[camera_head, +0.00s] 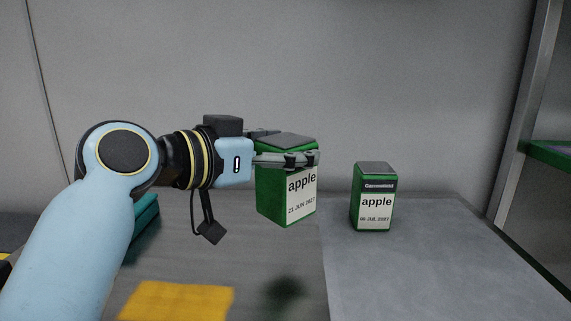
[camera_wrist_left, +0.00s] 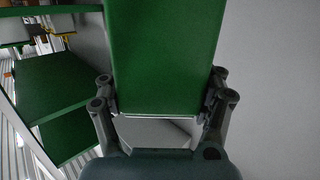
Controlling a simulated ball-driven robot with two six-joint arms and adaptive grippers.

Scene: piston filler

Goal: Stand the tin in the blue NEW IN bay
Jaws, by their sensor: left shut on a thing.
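My left gripper (camera_head: 303,158) is shut on a green tin (camera_head: 272,195) with a white label reading "apple" and "21 JUN 2027". It grips the tin near its grey top. The tin is upright or nearly so and held above the table, with a dark shadow below it. In the left wrist view the green tin (camera_wrist_left: 163,55) fills the space between the fingers (camera_wrist_left: 163,95). A second green tin (camera_head: 372,197), labelled "apple" and "06 JUL 2027", stands on the grey surface to the right. I see no blue bay marked NEW IN. My right gripper is out of view.
A yellow patch (camera_head: 175,301) lies on the table at the front. A teal object (camera_head: 146,212) is partly hidden behind my left arm. A lighter grey surface (camera_head: 430,270) at the right has free room around the second tin. A green shelf (camera_head: 550,151) stands at the far right.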

